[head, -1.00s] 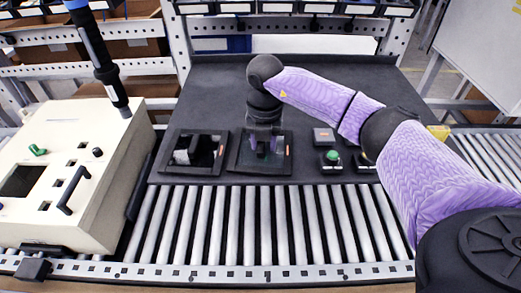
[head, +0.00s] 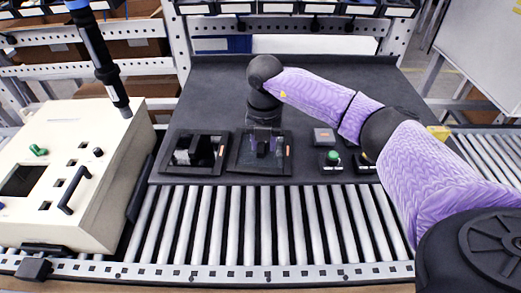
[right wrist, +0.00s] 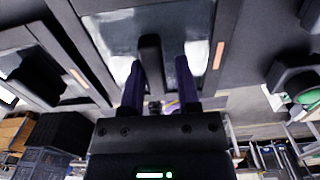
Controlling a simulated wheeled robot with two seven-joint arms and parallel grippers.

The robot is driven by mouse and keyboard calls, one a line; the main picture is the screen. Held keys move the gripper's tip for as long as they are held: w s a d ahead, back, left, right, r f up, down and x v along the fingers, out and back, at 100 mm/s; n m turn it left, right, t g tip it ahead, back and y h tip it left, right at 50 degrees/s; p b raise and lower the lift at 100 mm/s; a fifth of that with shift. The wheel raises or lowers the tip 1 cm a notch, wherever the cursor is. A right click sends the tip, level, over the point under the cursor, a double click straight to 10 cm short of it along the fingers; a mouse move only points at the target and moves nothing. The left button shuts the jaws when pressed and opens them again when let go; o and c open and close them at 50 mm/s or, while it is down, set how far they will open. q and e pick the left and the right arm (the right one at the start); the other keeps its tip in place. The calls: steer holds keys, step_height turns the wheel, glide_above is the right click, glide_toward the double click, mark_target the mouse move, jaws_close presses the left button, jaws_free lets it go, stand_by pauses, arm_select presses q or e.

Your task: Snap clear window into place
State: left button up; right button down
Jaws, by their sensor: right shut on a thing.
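Two black frames with pale panes lie side by side on the dark mat: the left frame (head: 195,171) and the right frame (head: 240,166). An upright black tab (right wrist: 150,52) stands at the middle of the right frame's clear window (right wrist: 115,45). My right gripper (right wrist: 159,72) reaches down over the right frame, its purple fingers on both sides of the tab, shut on it. In the head view, the gripper hides part of the right frame. I cannot tell whether the window sits fully in the frame. My left gripper is not in view.
A roller conveyor (head: 260,225) runs in front. A cream fixture (head: 65,155) stands left, under a hanging screwdriver (head: 105,65). The mat behind the arm is clear.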

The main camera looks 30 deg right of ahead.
steer(key=r+p, duration=0.6)
steer(key=shift+w+a+r, duration=0.15)
steer(key=shift+w+r, duration=0.05)
steer(key=shift+w, duration=0.05)
steer(key=shift+s+f, duration=0.1)
